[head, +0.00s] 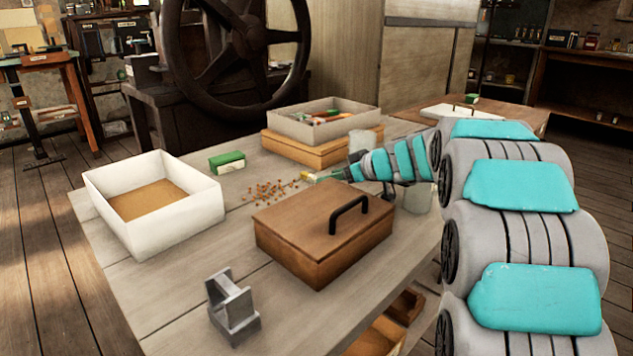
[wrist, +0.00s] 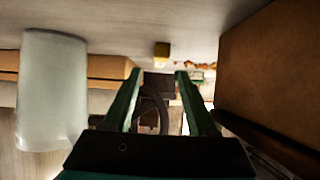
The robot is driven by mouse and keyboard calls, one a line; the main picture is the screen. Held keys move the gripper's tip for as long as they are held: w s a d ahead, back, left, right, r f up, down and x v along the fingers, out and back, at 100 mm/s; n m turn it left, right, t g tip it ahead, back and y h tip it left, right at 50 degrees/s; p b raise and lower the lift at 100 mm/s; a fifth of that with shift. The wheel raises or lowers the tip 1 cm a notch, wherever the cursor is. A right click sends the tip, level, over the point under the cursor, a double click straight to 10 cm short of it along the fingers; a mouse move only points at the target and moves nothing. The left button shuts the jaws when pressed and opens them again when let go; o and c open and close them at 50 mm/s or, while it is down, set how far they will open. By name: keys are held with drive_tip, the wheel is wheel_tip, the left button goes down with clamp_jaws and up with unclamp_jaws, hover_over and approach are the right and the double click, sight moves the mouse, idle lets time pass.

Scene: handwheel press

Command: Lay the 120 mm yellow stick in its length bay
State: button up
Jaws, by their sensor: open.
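A short yellow piece (wrist: 162,53) lies on the table in the wrist view, just beyond my fingertips and roughly between their lines. It seems to be seen end-on, so I cannot judge its length. In the head view a small yellow thing (head: 308,175) shows at the tip of my gripper (head: 326,177), low over the table. My gripper also shows in the wrist view (wrist: 159,72), its two green fingers apart with nothing held between them. A grey tray (head: 350,128) at the back holds several coloured pieces. I cannot make out any marked length bay.
A brown lidded box (head: 320,230) with a black handle stands close to my gripper. A whitish cylinder (wrist: 52,90) stands on its other side. Brown beads (head: 270,190), a green block (head: 227,162), a white open box (head: 160,225) and a grey metal bracket (head: 233,308) are on the table.

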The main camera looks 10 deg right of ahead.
drive_tip(key=shift+x, duration=2.2)
clamp_jaws()
